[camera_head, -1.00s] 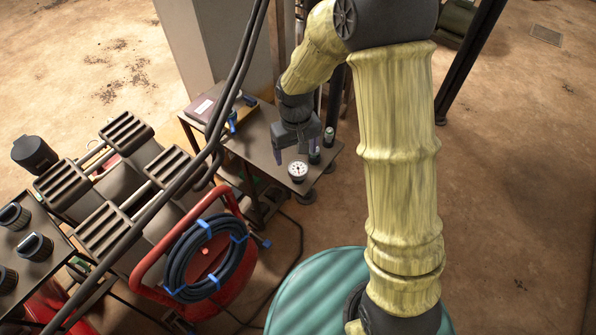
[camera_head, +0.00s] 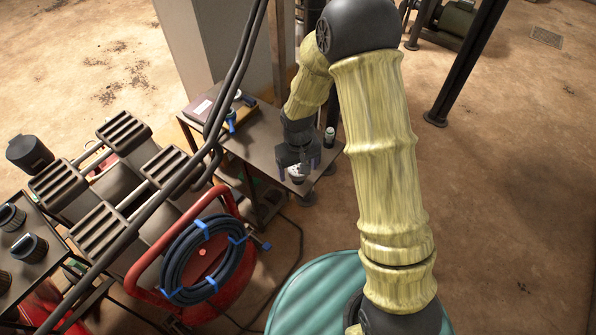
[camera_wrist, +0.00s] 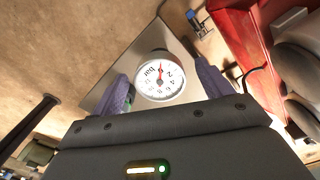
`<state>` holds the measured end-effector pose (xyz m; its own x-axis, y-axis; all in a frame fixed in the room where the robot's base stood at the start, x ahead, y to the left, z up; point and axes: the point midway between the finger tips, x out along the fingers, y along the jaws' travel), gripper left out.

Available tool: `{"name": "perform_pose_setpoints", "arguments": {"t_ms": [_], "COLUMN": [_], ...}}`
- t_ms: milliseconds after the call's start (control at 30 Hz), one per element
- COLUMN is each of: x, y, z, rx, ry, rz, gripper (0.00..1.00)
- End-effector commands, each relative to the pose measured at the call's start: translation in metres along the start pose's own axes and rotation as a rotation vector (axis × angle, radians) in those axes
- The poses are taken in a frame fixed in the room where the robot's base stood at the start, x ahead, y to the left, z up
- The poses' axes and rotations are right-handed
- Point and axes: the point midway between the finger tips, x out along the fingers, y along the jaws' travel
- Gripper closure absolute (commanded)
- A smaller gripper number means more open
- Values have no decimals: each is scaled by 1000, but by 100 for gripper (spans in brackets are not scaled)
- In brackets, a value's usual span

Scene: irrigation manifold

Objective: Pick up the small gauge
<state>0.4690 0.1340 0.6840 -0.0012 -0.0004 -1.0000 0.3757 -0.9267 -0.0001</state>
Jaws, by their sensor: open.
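The small gauge (camera_head: 297,175) has a round white dial and stands near the front corner of a small metal table (camera_head: 257,148). In the head view my gripper (camera_head: 299,169) is over it and hides part of it. In the wrist view the gauge (camera_wrist: 160,78) shows its dial with a red needle between my two purple-grey fingers. The fingers are open, one on each side, with a visible gap to the dial. I cannot tell how far the fingertips are above or beside the gauge body.
A small dark cylinder with a pale top (camera_head: 329,137) stands close behind my gripper. A red hose reel (camera_head: 205,255) stands at front left.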

Motion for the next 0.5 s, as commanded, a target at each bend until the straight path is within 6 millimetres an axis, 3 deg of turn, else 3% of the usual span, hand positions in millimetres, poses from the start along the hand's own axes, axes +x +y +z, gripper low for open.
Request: {"name": "perform_pose_setpoints", "arguments": {"t_ms": [33, 167, 500], "x": [11, 22, 22], "y": [0, 0, 2], "z": [0, 0, 0], "rx": [0, -1, 4], "ry": [-2, 0, 1], "rz": [-1, -1, -1], "gripper": [22, 22, 22]}}
